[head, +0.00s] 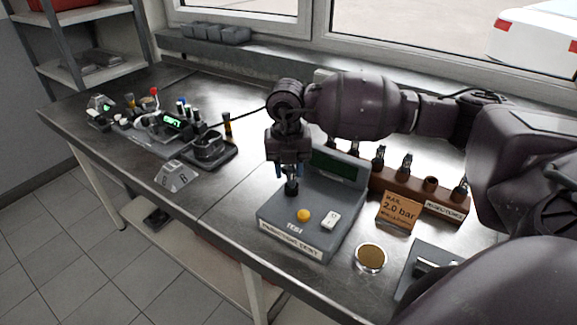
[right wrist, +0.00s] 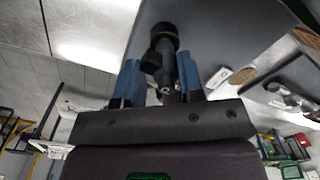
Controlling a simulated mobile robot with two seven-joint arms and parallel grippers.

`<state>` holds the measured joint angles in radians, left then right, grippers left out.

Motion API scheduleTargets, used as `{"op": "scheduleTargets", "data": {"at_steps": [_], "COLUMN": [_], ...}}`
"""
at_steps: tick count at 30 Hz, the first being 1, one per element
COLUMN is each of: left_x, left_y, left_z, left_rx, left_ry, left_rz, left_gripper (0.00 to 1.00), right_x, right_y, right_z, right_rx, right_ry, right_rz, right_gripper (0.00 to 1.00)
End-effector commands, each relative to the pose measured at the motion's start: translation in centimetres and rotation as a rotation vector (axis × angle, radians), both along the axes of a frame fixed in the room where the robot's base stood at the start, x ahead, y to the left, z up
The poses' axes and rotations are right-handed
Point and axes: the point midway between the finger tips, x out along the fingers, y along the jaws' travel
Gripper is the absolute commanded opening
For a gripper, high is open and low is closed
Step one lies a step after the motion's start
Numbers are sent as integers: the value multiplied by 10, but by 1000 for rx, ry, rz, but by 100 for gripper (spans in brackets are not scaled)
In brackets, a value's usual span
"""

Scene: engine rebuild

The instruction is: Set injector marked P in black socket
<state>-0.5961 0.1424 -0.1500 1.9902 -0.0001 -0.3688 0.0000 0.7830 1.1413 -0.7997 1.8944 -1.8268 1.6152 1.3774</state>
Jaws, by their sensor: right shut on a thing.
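My right gripper (head: 289,172) points down over the grey injector test unit (head: 335,222), at its left back part. In the right wrist view its two blue fingers (right wrist: 162,84) are shut on a dark injector (right wrist: 167,70) with a side connector. A black cylindrical part (head: 291,188), which looks like the socket, shows right under the fingers on the test unit. The injector is in line with it; I cannot tell whether it is seated. No P mark is readable. My left gripper is not in view.
A brown rack (head: 415,187) with several injectors stands behind a "MAX 2.0 bar" sign (head: 398,211). A round dish (head: 370,257) lies right of the test unit. A yellow button (head: 303,215) is on the unit's top. Engine parts (head: 160,122) and a grey block (head: 176,177) stand left.

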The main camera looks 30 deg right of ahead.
Motion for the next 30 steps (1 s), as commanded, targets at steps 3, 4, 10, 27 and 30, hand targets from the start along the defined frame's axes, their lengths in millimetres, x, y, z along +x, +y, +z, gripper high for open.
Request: {"op": "scheduleTargets", "data": {"at_steps": [3, 4, 10, 27, 30], "left_x": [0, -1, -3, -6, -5], "left_y": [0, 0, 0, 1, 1], "left_z": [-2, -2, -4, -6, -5], "left_rx": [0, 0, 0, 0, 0], "left_ry": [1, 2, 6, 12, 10], "left_rz": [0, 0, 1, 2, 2], "left_gripper": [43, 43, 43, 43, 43], "right_x": [0, 0, 0, 0, 0], "right_y": [0, 0, 0, 0, 0], "right_z": [-3, -3, -6, -6, -6], "right_rx": [1, 1, 1, 0, 0], "right_ry": [1, 1, 1, 0, 0], "right_rz": [0, 0, 0, 0, 0], "right_gripper": [8, 8, 8, 65, 65]}}
